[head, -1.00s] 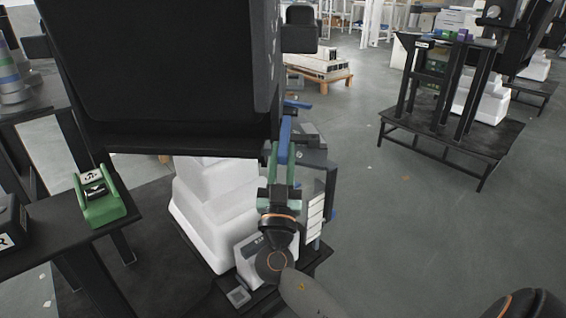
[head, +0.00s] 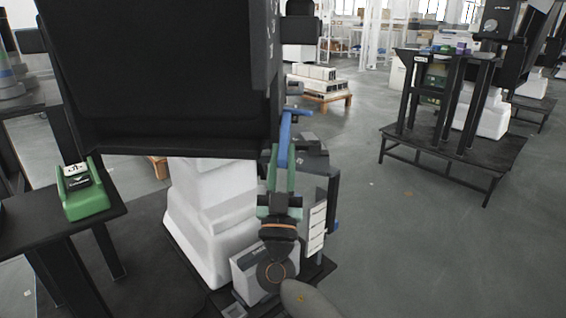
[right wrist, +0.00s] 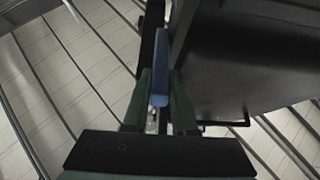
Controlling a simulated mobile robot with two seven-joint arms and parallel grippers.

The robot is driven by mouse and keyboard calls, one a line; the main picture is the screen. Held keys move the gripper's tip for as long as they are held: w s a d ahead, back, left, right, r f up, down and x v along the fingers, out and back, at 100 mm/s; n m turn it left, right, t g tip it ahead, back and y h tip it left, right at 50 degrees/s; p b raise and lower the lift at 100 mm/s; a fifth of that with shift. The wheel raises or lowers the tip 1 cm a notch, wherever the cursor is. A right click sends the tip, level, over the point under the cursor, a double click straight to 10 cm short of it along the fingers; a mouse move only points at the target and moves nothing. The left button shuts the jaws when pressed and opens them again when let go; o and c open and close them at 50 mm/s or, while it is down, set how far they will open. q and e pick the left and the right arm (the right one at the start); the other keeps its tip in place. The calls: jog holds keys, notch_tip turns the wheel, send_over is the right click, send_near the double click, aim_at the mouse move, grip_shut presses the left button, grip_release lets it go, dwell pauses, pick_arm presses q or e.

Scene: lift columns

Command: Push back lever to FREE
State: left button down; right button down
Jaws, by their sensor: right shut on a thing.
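The blue lever (head: 284,139) stands out beside the lower right edge of a big dark panel (head: 185,75) in the head view. My right gripper (head: 281,160), with green fingers, is shut on the lever from below. In the right wrist view the blue lever (right wrist: 160,90) lies between the two green fingers (right wrist: 162,84), with the dark body of the column close on its right. Any FREE marking is hidden or too small to read. My left gripper is in neither view.
A white stepped block (head: 205,225) stands under the dark panel. A green device (head: 84,192) sits on a black table at the left. Another lift column stand (head: 450,140) is at the right back. The grey floor between is open.

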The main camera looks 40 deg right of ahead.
dwell(0.5)
jog(key=c, duration=0.7)
grip_release()
jog(key=shift+f, duration=0.15)
jog(key=v, duration=1.2)
jog(key=shift+f, duration=0.15)
